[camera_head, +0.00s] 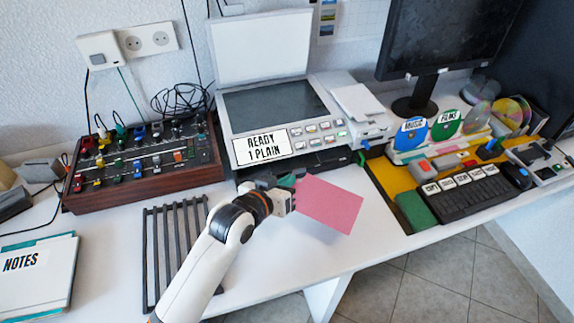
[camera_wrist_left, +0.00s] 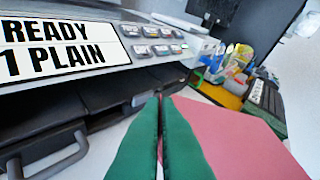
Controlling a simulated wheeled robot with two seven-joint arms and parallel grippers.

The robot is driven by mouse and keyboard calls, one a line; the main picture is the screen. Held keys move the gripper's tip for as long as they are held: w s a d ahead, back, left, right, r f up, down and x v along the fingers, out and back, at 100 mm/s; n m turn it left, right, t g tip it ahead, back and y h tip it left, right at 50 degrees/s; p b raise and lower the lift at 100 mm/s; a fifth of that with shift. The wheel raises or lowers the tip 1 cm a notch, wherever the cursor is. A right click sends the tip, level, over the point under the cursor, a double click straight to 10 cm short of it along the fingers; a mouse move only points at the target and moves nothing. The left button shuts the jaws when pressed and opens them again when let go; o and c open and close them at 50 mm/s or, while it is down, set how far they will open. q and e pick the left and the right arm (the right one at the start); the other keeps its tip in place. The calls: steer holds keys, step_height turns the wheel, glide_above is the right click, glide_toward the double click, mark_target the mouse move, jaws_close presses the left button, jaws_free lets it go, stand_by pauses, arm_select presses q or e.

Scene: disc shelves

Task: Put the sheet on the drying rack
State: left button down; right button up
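The pink sheet (camera_head: 331,204) is a flat rectangle in front of the scanner in the head view. It also shows in the left wrist view (camera_wrist_left: 240,140), to the right of the fingers. My left gripper (camera_head: 290,187) is at the sheet's left end, its green fingers (camera_wrist_left: 160,115) shut on that end. The sheet appears held just above the white table. The drying rack (camera_head: 157,245) is a dark grey slatted frame on the table, left of my left gripper; my left arm covers part of its right side. My right gripper is not in view.
The scanner (camera_head: 228,128) with a "READY 1 PLAIN" label stands behind the gripper. A wooden-sided mixer (camera_head: 200,166) is behind the rack, and a notes binder (camera_head: 40,275) is at far left. A keyboard (camera_head: 465,195) and disc stands are at right.

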arm_select(q)
steer(key=shift+r, duration=0.5)
steer(key=s+a+r+n+t+y+p, duration=0.1)
steer(key=s+a+r+n+y, duration=0.2)
steer(key=a, duration=0.6)
steer(key=s+a+r+n+t+y+p, duration=0.1)
steer(key=s+a+r+n+y+p, duration=0.1)
steer(key=a+r, duration=0.5)
steer(key=s+a+n+y, duration=0.1)
steer(key=a+y, duration=0.1)
steer(key=shift+s+a+n+p, duration=0.3)
steer(key=shift+s, duration=0.05)
